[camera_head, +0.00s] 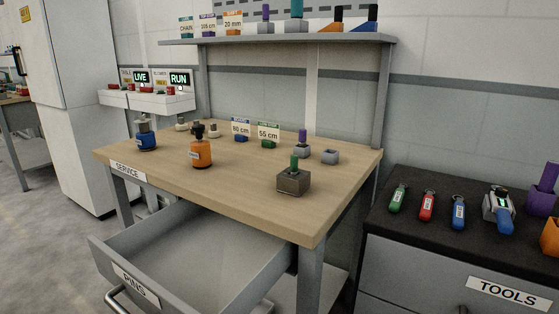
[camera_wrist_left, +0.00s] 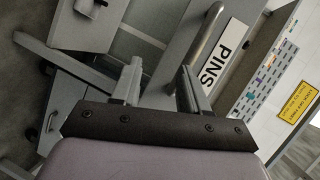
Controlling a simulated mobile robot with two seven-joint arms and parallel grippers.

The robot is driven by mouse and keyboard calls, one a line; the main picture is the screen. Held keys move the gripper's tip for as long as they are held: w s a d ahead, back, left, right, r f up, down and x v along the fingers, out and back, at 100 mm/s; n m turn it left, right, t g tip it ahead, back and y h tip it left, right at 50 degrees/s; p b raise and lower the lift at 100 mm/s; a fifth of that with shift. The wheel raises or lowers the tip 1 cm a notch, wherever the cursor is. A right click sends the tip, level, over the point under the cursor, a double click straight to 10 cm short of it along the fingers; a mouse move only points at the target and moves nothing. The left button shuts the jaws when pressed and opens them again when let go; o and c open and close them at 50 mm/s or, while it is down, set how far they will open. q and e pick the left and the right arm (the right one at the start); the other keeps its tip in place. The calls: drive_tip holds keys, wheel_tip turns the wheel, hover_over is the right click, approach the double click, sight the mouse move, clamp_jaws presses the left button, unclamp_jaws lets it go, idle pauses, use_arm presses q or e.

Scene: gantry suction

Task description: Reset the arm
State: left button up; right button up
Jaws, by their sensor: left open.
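Neither of my arms shows in the head view.
The wooden service table (camera_head: 240,187) holds a blue bottle (camera_head: 146,140), an orange bottle (camera_head: 201,153), a grey block with a green pin (camera_head: 293,181) and small blocks. A dark-topped TOOLS cabinet (camera_head: 400,228) stands at right. A shelf (camera_head: 280,40) hangs above the table.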

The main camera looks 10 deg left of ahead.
use_arm(q)
drive_tip(key=s+d+f+n+g+h, duration=0.1)
drive_tip(key=s+d+f+n+g, duration=0.15)
drive_tip(key=d+f+n, duration=0.4)
drive_tip(key=s+d+f+n+g+h, duration=0.2)
drive_tip(key=s+d+f+n, duration=0.2)
drive_tip(key=d+n, duration=0.5)
wheel_tip(320, 180, up, 10)
drive_tip(key=d+m+p, duration=0.1)
drive_tip(key=m+p, duration=0.1)
drive_tip(key=p, duration=1)
drive_tip(key=shift+s+y+p, duration=0.3)
drive_tip(key=shift+s+p, duration=0.1)
drive_tip(key=shift+r+m, duration=0.1)
drive_tip(key=shift+m, duration=0.15)
